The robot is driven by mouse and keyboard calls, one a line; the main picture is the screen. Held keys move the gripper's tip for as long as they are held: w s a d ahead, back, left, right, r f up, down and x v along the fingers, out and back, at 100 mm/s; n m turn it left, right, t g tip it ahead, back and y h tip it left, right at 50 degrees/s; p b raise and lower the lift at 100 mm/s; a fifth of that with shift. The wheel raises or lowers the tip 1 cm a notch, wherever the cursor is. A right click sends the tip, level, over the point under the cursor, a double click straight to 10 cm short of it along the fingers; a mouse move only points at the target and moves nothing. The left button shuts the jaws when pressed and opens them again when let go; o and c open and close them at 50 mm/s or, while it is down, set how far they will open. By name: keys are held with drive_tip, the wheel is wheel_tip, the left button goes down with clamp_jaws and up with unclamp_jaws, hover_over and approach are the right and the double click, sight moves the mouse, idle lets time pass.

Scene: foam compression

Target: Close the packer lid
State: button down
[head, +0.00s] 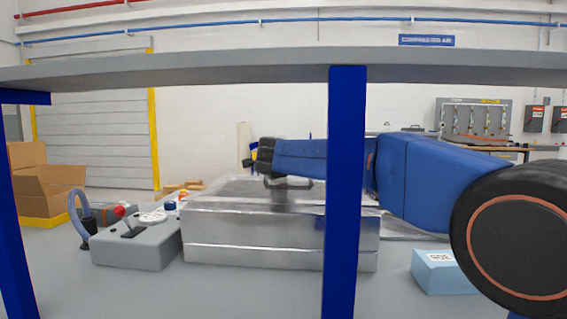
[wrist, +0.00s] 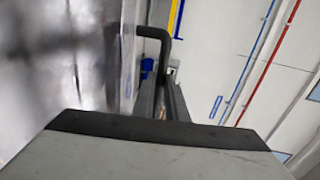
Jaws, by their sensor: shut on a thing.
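The packer (head: 270,232) is a shiny metal box in the middle of the head view, partly hidden by a blue post. Its lid (head: 235,188) shows as a metallic surface on top; how far it stands open is hard to tell. A dark lid handle (head: 296,184) shows under my wrist. In the wrist view the black bent handle (wrist: 154,32) stands beside a blurred silver surface at left. My gripper (wrist: 166,78) has its two dark fingers shut on the handle's end. In the head view the fingers are hard to make out against the handle.
A grey control box (head: 135,248) with a red-knobbed lever stands left of the packer. A light blue labelled block (head: 441,272) lies at right. The blue post (head: 343,200) and grey beam (head: 200,70) cross the near view. Cardboard boxes (head: 45,180) are at far left.

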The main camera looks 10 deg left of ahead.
drive_tip(key=shift+f, duration=0.45)
drive_tip(key=c, duration=1.8)
unclamp_jaws()
drive_tip(key=shift+o, duration=0.2)
drive_tip(key=shift+r, duration=0.1)
drive_tip(key=shift+s+r, duration=0.1)
drive_tip(key=shift+s, duration=0.25)
drive_tip(key=v, duration=1.6)
drive_tip(key=shift+s+d+r, duration=0.1)
drive_tip(key=shift+s+r, duration=0.05)
drive_tip(key=shift+s, duration=0.2)
